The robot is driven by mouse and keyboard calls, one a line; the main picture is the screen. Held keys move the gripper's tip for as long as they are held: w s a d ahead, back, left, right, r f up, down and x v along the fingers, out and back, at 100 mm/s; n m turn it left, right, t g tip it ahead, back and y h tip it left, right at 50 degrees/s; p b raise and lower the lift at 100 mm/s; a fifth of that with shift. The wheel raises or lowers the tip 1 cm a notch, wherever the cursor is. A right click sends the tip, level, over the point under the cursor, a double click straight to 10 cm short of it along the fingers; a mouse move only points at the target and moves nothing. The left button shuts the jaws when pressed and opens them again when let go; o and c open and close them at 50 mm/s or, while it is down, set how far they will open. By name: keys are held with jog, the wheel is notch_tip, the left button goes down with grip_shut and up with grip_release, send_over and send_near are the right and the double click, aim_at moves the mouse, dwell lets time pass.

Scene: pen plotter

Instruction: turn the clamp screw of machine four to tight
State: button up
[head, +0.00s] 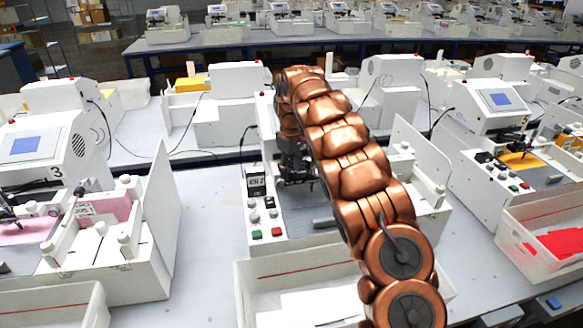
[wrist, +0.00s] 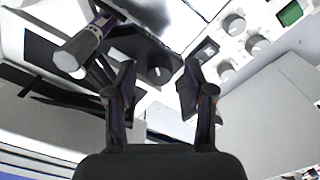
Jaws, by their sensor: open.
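Machine four is most likely the white plotter (head: 262,205) in the middle of the head view; its number is hidden behind my copper arm. My gripper (wrist: 159,78) is open, its two dark fingers apart in the wrist view. A dark round knob (wrist: 160,67), likely the clamp screw, shows between and beyond the fingertips on a dark carriage. I see no clear contact with it. In the head view the screw cannot be made out.
The machine's front panel has grey knobs (wrist: 234,24) and a green button (wrist: 290,13) right of my gripper. A white tray (head: 250,280) stands in front. Machine three (head: 50,165) is at left, another plotter (head: 500,105) at right. Bare table shows between machines.

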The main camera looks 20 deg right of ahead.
jog(key=shift+f, duration=0.1)
grip_shut()
dwell(0.5)
